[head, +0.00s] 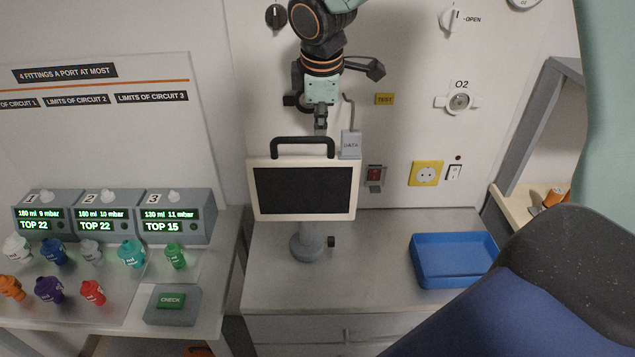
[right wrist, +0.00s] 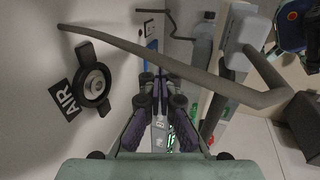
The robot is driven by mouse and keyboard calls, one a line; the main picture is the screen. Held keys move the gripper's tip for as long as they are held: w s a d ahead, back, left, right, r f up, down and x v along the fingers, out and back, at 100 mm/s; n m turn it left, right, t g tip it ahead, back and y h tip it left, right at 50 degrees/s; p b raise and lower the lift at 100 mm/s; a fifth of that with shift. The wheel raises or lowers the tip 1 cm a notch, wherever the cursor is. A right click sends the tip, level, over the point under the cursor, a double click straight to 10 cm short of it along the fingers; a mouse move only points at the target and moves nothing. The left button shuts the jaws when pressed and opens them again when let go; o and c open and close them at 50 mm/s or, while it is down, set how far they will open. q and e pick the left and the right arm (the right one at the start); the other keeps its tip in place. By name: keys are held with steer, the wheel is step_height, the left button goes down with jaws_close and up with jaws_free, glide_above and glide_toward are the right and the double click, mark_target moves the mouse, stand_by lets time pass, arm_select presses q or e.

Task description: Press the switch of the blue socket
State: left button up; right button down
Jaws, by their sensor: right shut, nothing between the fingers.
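My right gripper (head: 320,127) points down in front of the wall panel, just above the black handle of the monitor (head: 305,190). Its fingers are shut and empty; in the right wrist view they (right wrist: 160,105) are together. No blue socket can be made out in the head view. A yellow socket (head: 426,173) is on the panel to the right of the monitor, with a white switch (head: 455,172) beside it. A red switch (head: 375,174) sits between the monitor and the yellow socket. The monitor hides part of the panel. My left gripper does not show.
A grey DATA box (head: 350,144) with a cable is by the monitor's top right corner. A blue tray (head: 453,279) lies on the counter. An O2 outlet (head: 460,101) is higher up. The right wrist view shows a black AIR fitting (right wrist: 95,86) left of the fingers.

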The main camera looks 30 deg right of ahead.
stand_by(0.3)
steer(key=x, duration=2)
steer(key=shift+s, duration=0.1)
steer(key=shift+w+d+f, duration=0.1)
steer(key=shift+w+d, duration=0.05)
steer(key=shift+w, duration=0.25)
steer(key=shift+s, duration=0.1)
